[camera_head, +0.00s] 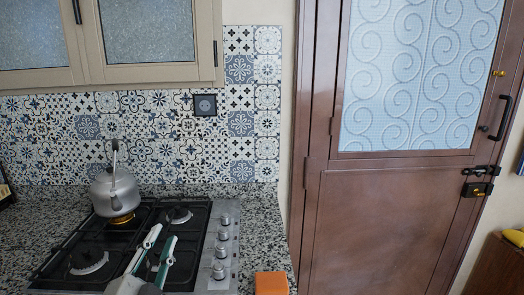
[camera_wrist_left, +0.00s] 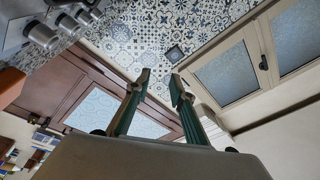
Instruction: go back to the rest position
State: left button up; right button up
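My left gripper (camera_head: 160,239) is low in the head view, over the front part of the stove (camera_head: 196,276). Its two green-grey fingers are apart with nothing between them. In the left wrist view the same fingers (camera_wrist_left: 159,79) stand apart and empty, with patterned wall tiles behind. A silver kettle (camera_head: 115,194) stands upright on the back left burner, beyond the gripper and apart from it. Its handle stands up, and a yellow-orange glow shows beneath it. My right gripper is in neither view.
Speckled counter (camera_head: 255,222) surrounds the stove, whose knobs (camera_head: 221,250) line its right side. An orange block (camera_head: 271,283) is at the bottom edge. Cabinets (camera_head: 150,42) hang above; a brown door (camera_head: 385,220) stands right. Yellow items (camera_head: 514,237) lie at far right.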

pick_arm(q)
jog(key=s+a+f+n+g+y, duration=0.2)
jog(key=s+a+f+g, duration=0.15)
jog(key=f, duration=0.35)
jog(key=s+a+f+n+g+y, duration=0.1)
jog(key=s+a+f+g+y, duration=0.15)
jog(key=a+f, duration=0.4)
jog(key=s+a+f+n+g, duration=0.1)
jog(key=s+a+f+g, duration=0.15)
jog(key=s+f, duration=0.45)
jog(key=s+a+f+g, duration=0.2)
jog(key=s+f+g, duration=0.2)
jog(key=s+f, duration=0.25)
jog(key=w+d+f+n+t+h, duration=0.1)
jog(key=d+f+h, duration=0.5)
jog(key=d+f, duration=0.8)
jog(key=shift+d+n+t+h, duration=0.35)
jog(key=shift+d+n+t, duration=0.6)
jog(key=shift+t, duration=0.2)
